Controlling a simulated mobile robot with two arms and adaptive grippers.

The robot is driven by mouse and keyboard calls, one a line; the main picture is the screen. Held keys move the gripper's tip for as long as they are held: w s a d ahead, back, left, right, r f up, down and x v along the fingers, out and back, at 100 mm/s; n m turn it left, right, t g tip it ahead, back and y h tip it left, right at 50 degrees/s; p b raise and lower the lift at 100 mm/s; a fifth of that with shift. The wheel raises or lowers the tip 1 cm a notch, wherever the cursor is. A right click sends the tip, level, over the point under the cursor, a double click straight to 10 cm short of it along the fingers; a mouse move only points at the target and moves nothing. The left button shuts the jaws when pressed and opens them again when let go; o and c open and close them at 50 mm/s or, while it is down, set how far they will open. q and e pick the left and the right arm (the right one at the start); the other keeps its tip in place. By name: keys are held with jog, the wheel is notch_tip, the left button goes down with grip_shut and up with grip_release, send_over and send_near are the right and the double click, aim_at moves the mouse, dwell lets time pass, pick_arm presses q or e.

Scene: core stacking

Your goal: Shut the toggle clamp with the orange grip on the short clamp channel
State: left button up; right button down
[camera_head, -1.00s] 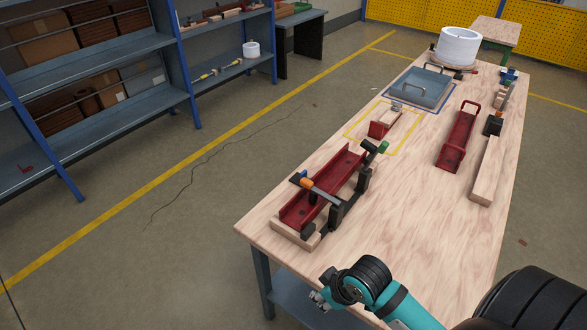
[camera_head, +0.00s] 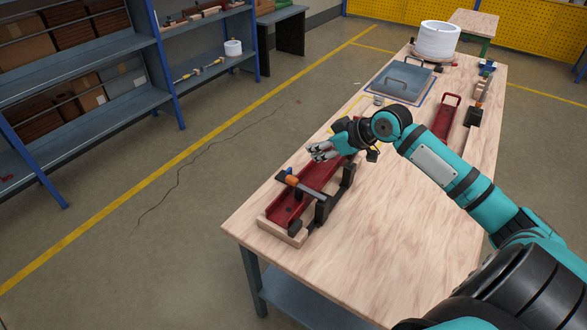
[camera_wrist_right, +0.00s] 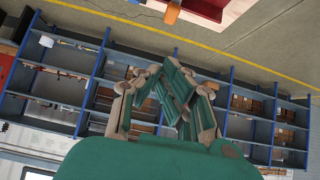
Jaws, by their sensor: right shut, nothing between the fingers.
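The red clamp channel (camera_head: 311,184) lies on a wooden base near the table's left edge. A toggle clamp with an orange grip (camera_head: 291,180) is on it; its grey bar (camera_head: 309,190) reaches across the near part of the channel from a black mount on the right side. My right gripper (camera_head: 320,152) is shut and empty, above the far part of the channel, beyond the orange grip and apart from it. It hides the channel's far end. In the right wrist view, the shut fingers (camera_wrist_right: 171,82) show, with the orange grip (camera_wrist_right: 172,13) at the top edge. My left gripper is out of view.
A blue-grey lidded box (camera_head: 398,80), a second red channel (camera_head: 445,120) and a white drum (camera_head: 439,40) stand farther back on the wooden table. My right arm crosses above the table's right side. The table's near middle is clear.

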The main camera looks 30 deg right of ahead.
jog(key=p, duration=0.2)
send_over(293, 178)
jog(key=f, duration=0.5)
jog(key=shift+s+d+f, duration=0.2)
jog(key=shift+s+f, duration=0.1)
jog(key=shift+s, duration=0.05)
jog(key=f, duration=0.3)
jog(key=shift+w+a+f+p, duration=0.1)
jog(key=shift+w+f+p, duration=0.1)
jog(key=shift+f+p, duration=0.15)
jog(key=shift+f, duration=0.5)
jog(key=shift+w+f+b, duration=0.15)
jog(key=shift+f+b, duration=0.65)
jog(key=shift+b, duration=0.05)
jog(key=shift+a+r, duration=0.1)
